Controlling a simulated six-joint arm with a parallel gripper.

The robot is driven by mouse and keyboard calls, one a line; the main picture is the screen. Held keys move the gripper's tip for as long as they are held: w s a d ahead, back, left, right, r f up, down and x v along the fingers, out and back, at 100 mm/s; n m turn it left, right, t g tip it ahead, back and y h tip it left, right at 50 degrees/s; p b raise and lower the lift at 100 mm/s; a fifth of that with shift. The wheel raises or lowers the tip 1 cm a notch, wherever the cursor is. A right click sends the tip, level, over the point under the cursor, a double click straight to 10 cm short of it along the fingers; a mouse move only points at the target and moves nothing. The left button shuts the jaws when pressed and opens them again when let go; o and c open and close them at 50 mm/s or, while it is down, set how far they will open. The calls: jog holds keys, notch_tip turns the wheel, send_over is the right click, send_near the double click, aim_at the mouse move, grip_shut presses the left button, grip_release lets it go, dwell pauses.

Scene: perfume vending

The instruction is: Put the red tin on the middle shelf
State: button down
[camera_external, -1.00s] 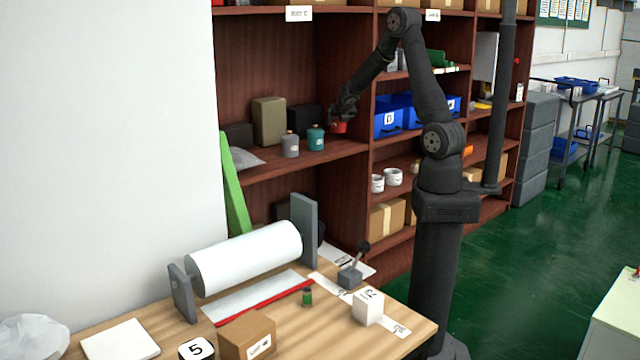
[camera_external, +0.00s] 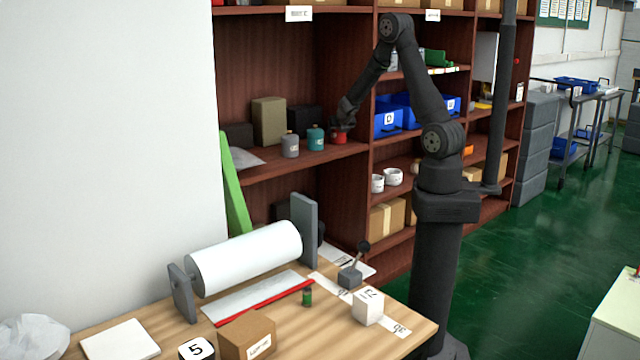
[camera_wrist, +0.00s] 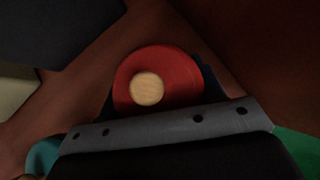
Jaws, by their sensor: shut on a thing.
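The red tin (camera_external: 339,138) is at the right end of the middle shelf (camera_external: 290,168) in the left bay, close to the upright. My gripper (camera_external: 342,127) is shut on it from above. The tin looks upright and at shelf height; I cannot tell whether its base touches the board. In the wrist view the red tin (camera_wrist: 178,72) shows its round top with a pale wooden cap, between the dark fingers.
A teal tin (camera_external: 315,139) and a grey tin (camera_external: 290,146) stand to the left on the same shelf. A tan box (camera_external: 268,121) and dark boxes are behind. The workbench (camera_external: 285,330) is in front.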

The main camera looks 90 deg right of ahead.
jog(key=shift+f, duration=0.1)
jog(key=shift+c, duration=1.8)
grip_release()
jog(key=shift+a+r, duration=0.1)
jog(key=shift+r, duration=0.15)
jog(key=v, duration=1.1)
jog(key=shift+a+r, duration=0.25)
jog(key=shift+s+d+f, duration=0.1)
jog(key=x, duration=1.2)
jog(key=shift+f, duration=0.1)
